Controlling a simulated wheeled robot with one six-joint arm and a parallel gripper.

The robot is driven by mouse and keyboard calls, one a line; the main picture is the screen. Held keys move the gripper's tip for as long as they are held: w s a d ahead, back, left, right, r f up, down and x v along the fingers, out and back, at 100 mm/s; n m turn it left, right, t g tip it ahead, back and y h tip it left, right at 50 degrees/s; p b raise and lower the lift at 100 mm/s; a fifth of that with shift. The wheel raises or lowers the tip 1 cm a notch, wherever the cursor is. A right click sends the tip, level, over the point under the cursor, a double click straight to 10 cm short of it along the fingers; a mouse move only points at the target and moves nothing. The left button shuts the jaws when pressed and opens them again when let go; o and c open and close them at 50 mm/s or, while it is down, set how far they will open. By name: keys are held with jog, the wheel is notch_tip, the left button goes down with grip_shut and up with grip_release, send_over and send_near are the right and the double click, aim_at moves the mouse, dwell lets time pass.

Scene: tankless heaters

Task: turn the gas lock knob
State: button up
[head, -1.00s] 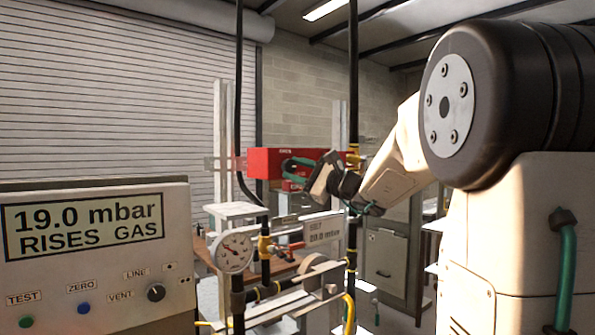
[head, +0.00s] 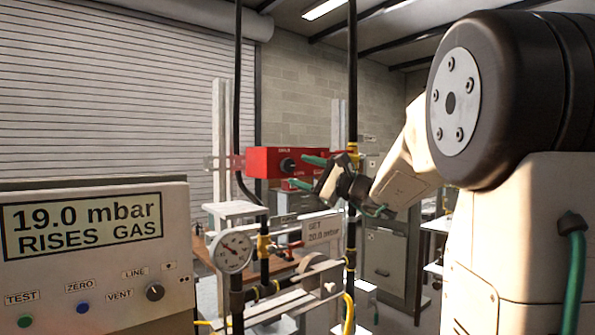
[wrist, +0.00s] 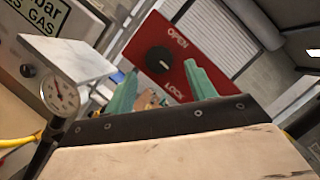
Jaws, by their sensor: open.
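The gas lock knob (head: 287,165) is a round black knob on the face of a red box (head: 262,163). In the wrist view the knob (wrist: 158,60) sits on the tilted red panel (wrist: 185,50) between the words OPEN and LOCK. My gripper (head: 297,170) has two green fingers, spread apart and empty, just right of the knob in the head view. In the wrist view the fingertips (wrist: 159,70) flank the lower part of the panel, with the knob between and beyond them. I cannot tell the exact gap to the panel.
A dial gauge (head: 233,252) and a SET 20.0 mbar sign (head: 322,230) stand below the box. Dark vertical pipes (head: 351,100) run close to my gripper. A test panel (head: 95,255) reading 19.0 mbar, RISES GAS fills the lower left.

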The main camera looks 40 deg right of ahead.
jog(key=v, duration=0.5)
dwell(0.4)
jog(key=s+a+f+n+g+y, duration=0.1)
jog(key=s+a+f+n+g, duration=0.3)
jog(key=a+f+g, duration=0.3)
jog(key=s+a+f+n+g, duration=0.4)
jog(key=a+f, duration=0.3)
jog(key=f, duration=0.2)
jog(key=s+a+f+n+g+h, duration=0.3)
jog(key=s+a+f+n+h, duration=0.1)
jog(key=s, duration=0.5)
jog(key=s+a+f+n+g+h, duration=0.4)
jog(key=s+a+f+n, duration=0.1)
jog(key=s+n, duration=0.4)
jog(key=shift+s+f, duration=0.5)
jog(key=shift+s, duration=0.25)
